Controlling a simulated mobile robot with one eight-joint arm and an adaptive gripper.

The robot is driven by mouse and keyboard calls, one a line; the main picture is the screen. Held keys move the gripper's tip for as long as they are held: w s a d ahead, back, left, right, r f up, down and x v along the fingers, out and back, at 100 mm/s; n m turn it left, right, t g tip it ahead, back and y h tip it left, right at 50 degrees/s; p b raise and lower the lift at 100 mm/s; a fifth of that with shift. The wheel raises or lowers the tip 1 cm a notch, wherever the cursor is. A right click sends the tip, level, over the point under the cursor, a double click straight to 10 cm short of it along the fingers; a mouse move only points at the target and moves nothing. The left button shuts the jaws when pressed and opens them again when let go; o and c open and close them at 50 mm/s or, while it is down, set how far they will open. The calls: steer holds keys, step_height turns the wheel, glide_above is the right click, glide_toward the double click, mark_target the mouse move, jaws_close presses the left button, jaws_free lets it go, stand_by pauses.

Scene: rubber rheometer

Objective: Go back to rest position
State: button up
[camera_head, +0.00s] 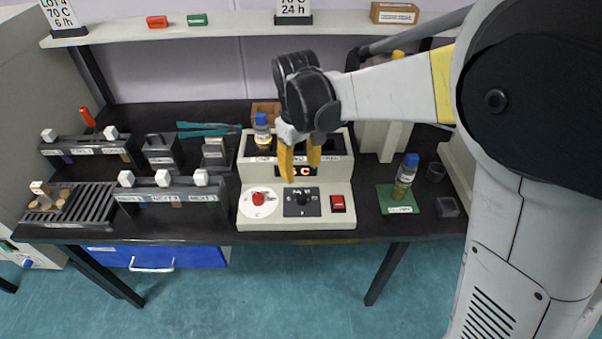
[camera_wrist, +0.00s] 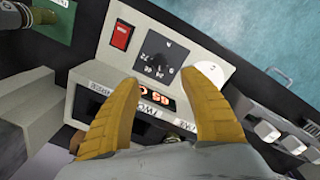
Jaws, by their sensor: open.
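My gripper (camera_head: 301,168) is open, its two yellow fingers apart and empty, above the front of a beige bench machine (camera_head: 270,222). In the wrist view my gripper (camera_wrist: 165,105) hangs over the machine's lit red display, and the fingers frame part of it. The machine has a red knob (camera_head: 259,198), a black dial panel (camera_head: 302,202) and a red switch (camera_head: 338,203) on its front. A blue-capped bottle (camera_head: 262,133) stands in the top of the machine, left of my gripper. My wrist hides part of the machine's top.
A second blue-capped bottle (camera_head: 405,177) stands on a green mat (camera_head: 387,203) at the right. Racks with white-topped pieces (camera_head: 163,195) and a slotted tray (camera_head: 60,216) are at the left. A white shelf (camera_head: 230,27) runs across the back. Small dark cups sit near the right edge.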

stand_by(0.4)
steer(key=s+d+r+m+t, duration=0.3)
steer(key=s+d+r, duration=0.1)
steer(key=s+d, duration=0.4)
steer(key=s+d+r+m+t, duration=0.4)
steer(key=s+d, duration=0.4)
steer(key=s, duration=0.1)
steer(key=shift+s, duration=0.15)
